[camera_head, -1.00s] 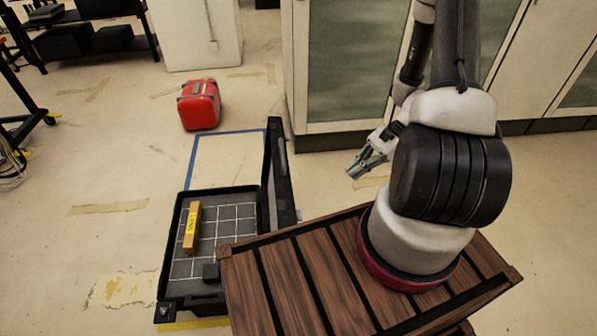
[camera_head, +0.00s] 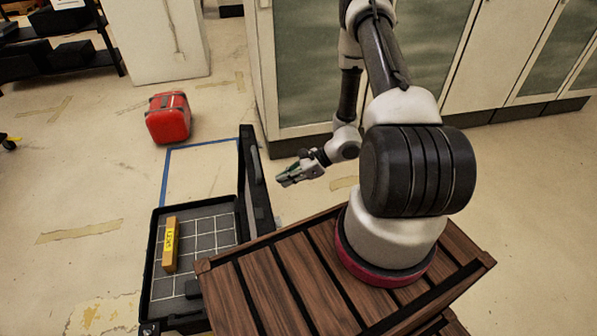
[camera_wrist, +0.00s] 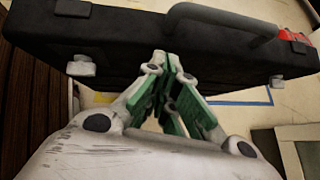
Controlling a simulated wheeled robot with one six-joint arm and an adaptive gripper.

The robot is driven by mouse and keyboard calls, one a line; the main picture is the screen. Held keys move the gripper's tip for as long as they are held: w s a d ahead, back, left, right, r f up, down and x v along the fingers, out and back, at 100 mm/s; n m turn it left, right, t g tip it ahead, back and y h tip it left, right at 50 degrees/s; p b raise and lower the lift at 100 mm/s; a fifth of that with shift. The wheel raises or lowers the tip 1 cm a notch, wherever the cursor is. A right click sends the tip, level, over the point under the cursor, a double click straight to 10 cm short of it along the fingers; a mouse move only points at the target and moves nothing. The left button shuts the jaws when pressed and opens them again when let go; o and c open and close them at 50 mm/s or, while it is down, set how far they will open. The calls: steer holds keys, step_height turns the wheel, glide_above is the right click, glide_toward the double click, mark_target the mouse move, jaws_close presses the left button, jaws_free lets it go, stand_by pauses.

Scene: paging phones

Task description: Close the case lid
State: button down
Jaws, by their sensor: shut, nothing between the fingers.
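The black case (camera_head: 152,262) stands open on the floor at the lower left of the head view, with a grid-lined inside. Its lid (camera_head: 247,175) stands upright on the right side of the case. A yellow-brown labelled block (camera_head: 170,245) lies inside on the grid. My gripper (camera_head: 284,182) is right of the lid, apart from it in the head view, pointing left. In the wrist view the shut, empty fingers (camera_wrist: 163,62) point at the lid's outer face (camera_wrist: 120,38), with the grey handle (camera_wrist: 225,17) above and latches along it. Whether they touch the lid is unclear.
My wooden-slatted base (camera_head: 290,275) stands close to the right of the case and hides part of it. A red case (camera_head: 168,118) sits on the floor beyond a blue-taped rectangle (camera_head: 200,172). Cabinets (camera_head: 315,75) line the back right.

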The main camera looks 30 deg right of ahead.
mark_target(262, 184)
steer(key=shift+w+a+r, duration=0.1)
steer(key=shift+w+a, duration=0.15)
steer(key=shift+a, duration=0.35)
steer(key=shift+w+a+r, duration=0.15)
steer(key=shift+w+a, duration=0.15)
steer(key=shift+a, duration=0.35)
steer(key=shift+w+a+r, duration=0.1)
steer(key=shift+w+a, duration=0.15)
steer(key=shift+a, duration=0.35)
